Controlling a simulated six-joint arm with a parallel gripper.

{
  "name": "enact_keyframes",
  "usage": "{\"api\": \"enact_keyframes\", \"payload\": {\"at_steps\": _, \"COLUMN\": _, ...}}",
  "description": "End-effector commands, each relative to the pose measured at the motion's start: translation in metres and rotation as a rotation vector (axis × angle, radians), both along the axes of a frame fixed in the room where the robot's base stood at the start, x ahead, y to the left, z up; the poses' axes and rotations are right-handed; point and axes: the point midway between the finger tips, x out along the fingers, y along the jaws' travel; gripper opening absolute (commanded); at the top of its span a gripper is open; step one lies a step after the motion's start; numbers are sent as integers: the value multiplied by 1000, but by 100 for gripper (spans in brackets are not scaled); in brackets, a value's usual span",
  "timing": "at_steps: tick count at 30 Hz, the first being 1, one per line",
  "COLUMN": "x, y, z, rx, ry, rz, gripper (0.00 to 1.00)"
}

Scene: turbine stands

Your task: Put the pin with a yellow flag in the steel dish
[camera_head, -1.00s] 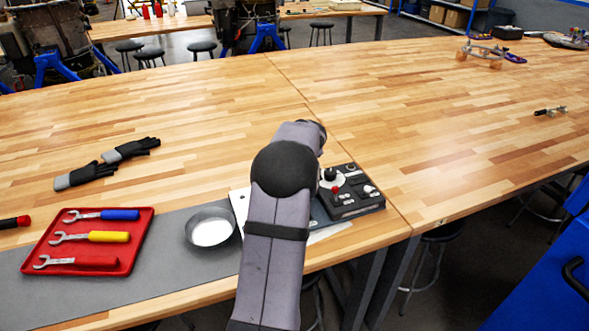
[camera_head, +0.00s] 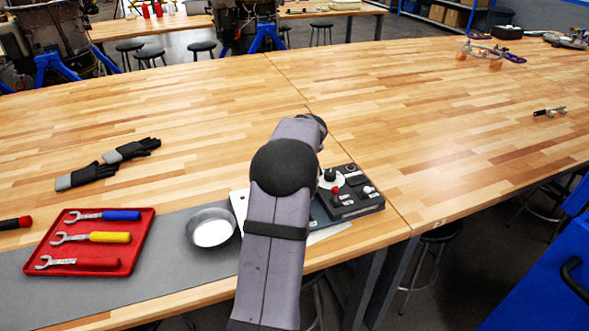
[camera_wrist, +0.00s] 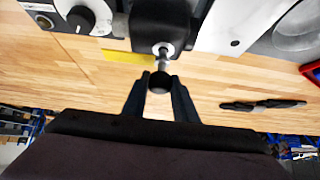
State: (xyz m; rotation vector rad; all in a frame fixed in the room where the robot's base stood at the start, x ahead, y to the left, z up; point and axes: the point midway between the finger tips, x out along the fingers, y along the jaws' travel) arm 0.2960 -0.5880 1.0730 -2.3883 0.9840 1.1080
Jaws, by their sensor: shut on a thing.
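In the wrist view, my gripper (camera_wrist: 161,82) is shut on a pin (camera_wrist: 163,62) with a metal shaft and a round black knob. A yellow flag (camera_wrist: 125,57) extends to the left beside the shaft. The shaft's far end meets a dark block (camera_wrist: 160,22); I cannot tell whether it is still seated there. The steel dish (camera_head: 190,227) is round and looks empty on the grey mat in the head view. It also shows at the upper right of the wrist view (camera_wrist: 292,38). In the head view my arm hides the gripper and the pin.
A red tray (camera_head: 141,232) with several wrenches lies left of the dish. A control box (camera_head: 352,204) with knobs stands right of my arm. A white plate (camera_wrist: 232,27) lies between block and dish. Black gloves (camera_head: 90,174) lie farther back. The table (camera_head: 200,110) behind is mostly clear.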

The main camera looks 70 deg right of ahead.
Motion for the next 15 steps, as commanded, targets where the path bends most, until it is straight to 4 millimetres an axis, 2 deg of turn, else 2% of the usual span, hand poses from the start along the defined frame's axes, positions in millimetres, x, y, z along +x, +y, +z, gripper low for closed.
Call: {"api": "enact_keyframes", "payload": {"at_steps": 15, "x": 0, "y": -1, "z": 29, "rx": -2, "ry": 0, "rz": 0, "gripper": 0}}
